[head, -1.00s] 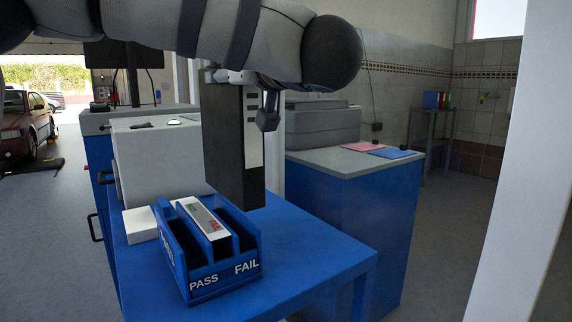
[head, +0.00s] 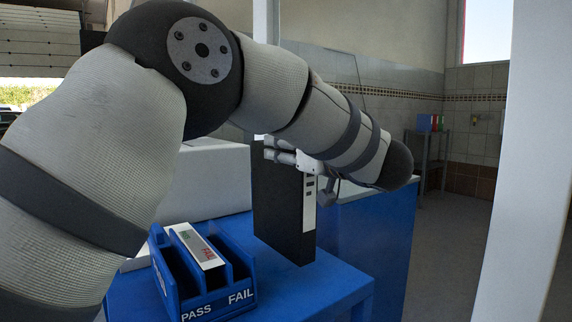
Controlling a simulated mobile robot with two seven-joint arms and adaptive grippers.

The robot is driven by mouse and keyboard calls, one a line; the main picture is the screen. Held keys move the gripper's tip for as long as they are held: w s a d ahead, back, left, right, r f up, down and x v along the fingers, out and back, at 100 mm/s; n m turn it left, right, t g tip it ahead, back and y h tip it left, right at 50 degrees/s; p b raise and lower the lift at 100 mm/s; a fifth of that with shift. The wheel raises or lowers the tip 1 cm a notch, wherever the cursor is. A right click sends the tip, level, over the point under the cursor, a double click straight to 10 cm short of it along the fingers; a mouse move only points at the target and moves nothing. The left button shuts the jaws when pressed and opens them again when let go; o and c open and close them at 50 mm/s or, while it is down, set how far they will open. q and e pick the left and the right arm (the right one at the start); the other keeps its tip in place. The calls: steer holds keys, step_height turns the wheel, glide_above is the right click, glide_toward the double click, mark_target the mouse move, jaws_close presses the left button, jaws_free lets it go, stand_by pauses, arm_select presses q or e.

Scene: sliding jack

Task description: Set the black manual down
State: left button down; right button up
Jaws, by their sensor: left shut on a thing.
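The black manual (head: 279,210) is a thick dark binder-like block with a pale label strip on its spine. It is upright, behind and right of the blue PASS/FAIL holder. My left gripper (head: 290,157) is shut on its upper part; my arm covers part of the view above it. The manual's lower edge appears over the blue table (head: 337,287); I cannot tell whether it touches the top. My right gripper is not in view.
The blue holder (head: 192,303) has slots marked PASS and FAIL, with a pale labelled item (head: 199,249) in it. A white box (head: 212,182) stands behind. A blue cabinet (head: 385,240) stands at the right. The table's front right is clear.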

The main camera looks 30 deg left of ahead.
arm_select(q)
steer(key=shift+f, duration=1.6)
steer(key=c, duration=1.1)
jaws_free()
steer(key=shift+f, duration=0.15)
glide_toward(286, 165)
steer(key=w, duration=0.2)
steer(key=shift+w+f, duration=0.1)
steer(key=shift+f, duration=0.05)
